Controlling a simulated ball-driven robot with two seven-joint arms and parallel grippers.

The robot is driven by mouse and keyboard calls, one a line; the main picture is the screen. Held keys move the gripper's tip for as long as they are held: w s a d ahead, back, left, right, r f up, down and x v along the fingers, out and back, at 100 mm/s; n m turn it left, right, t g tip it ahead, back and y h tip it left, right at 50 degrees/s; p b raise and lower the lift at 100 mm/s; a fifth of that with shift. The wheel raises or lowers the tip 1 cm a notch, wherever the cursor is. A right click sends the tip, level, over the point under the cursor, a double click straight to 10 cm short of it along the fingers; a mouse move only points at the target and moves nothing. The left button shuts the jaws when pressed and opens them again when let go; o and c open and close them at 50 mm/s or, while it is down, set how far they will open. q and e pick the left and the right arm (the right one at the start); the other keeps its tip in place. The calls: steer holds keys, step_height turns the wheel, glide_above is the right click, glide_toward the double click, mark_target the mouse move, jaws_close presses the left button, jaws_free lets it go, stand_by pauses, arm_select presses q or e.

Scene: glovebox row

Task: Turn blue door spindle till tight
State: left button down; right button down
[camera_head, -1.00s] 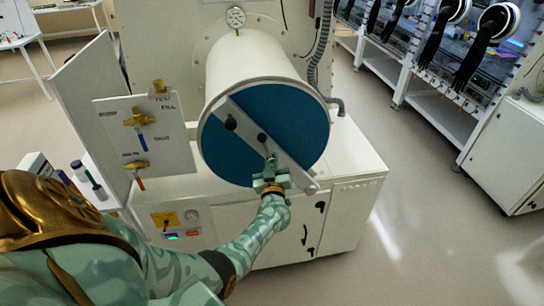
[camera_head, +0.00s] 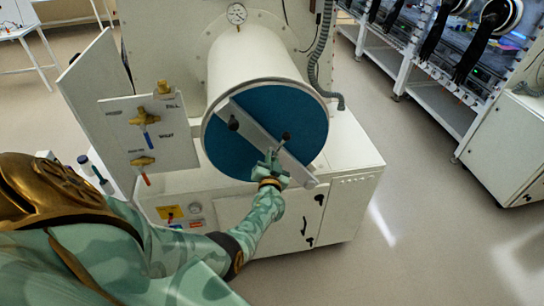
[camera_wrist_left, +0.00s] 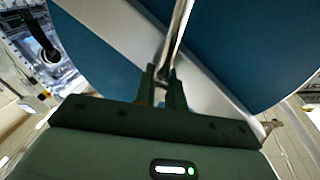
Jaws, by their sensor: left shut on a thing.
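The round blue door (camera_head: 222,148) closes the front of a white cylinder. A pale grey bar (camera_head: 296,171) crosses it diagonally. Near the middle of the bar is the spindle's handle, a thin metal rod with a black knob (camera_head: 286,136) on its upper end. My left gripper (camera_head: 272,160) is in front of the door, just below this knob, shut on the rod. In the left wrist view, the metal rod (camera_wrist_left: 180,32) runs down between the fingertips (camera_wrist_left: 162,84). The spindle's centre is hidden behind the gripper. My right gripper is not in view.
Another black knob (camera_head: 234,124) sits on the bar's upper left. A panel with brass valves (camera_head: 146,118) stands left of the cylinder. The white cabinet (camera_head: 345,200) is below. A grey hose (camera_head: 318,75) hangs behind on the right. Open floor lies to the right.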

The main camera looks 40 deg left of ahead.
arm_select(q)
steer(key=shift+f+m, duration=0.1)
steer(key=shift+m, duration=0.2)
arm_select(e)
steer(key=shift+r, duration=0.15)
arm_select(q)
steer(key=c, duration=1.5)
jaws_free()
steer(key=shift+c, duration=0.2)
steer(key=shift+s, duration=0.1)
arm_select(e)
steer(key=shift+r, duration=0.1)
